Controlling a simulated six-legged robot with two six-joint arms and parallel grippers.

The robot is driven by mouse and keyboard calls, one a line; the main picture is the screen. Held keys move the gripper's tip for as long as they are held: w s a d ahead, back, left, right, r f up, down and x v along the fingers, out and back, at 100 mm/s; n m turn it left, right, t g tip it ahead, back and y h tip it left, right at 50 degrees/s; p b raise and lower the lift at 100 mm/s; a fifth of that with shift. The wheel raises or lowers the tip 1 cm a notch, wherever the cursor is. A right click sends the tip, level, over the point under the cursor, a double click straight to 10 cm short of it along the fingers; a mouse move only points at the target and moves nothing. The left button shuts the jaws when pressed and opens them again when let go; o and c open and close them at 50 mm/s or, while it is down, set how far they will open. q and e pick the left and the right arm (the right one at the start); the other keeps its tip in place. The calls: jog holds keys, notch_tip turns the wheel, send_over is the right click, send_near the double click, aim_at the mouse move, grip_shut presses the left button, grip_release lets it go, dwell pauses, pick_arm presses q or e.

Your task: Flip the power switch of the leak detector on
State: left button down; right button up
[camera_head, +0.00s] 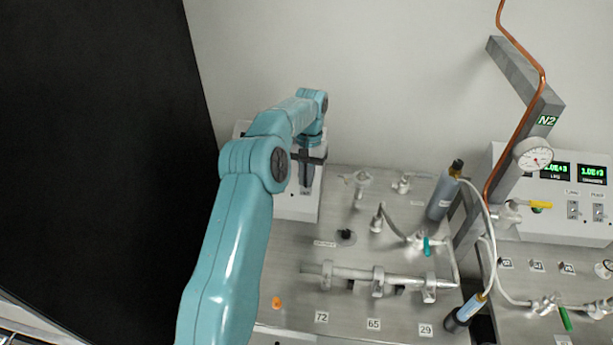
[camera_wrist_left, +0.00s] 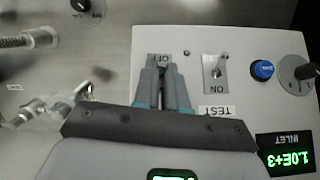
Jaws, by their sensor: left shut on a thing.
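The leak detector (camera_head: 296,208) is a white box at the back left of the bench in the head view, partly hidden behind my left arm. Its white panel also fills much of the left wrist view (camera_wrist_left: 285,105), upside down. My left gripper (camera_wrist_left: 168,70) is shut on the power switch by the OFF label (camera_wrist_left: 158,58); the fingers hide most of the switch. In the head view this gripper (camera_head: 307,180) points down at the detector. A second toggle switch (camera_wrist_left: 222,65), with ON and TEST labels, stands beside the fingers. My right gripper is not in view.
The detector panel also has a blue button (camera_wrist_left: 263,70), a black-pointer knob (camera_wrist_left: 302,73) and a green INLET display (camera_wrist_left: 290,160). A metal tube (camera_head: 350,274) in clamps, valves and a grey cylinder (camera_head: 443,193) stand on the bench. A gauge (camera_head: 533,154) hangs at the right.

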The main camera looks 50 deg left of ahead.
pick_arm(q)
jog(key=shift+a+r, duration=0.1)
jog(key=c, duration=1.2)
grip_release()
jog(key=shift+t, duration=0.3)
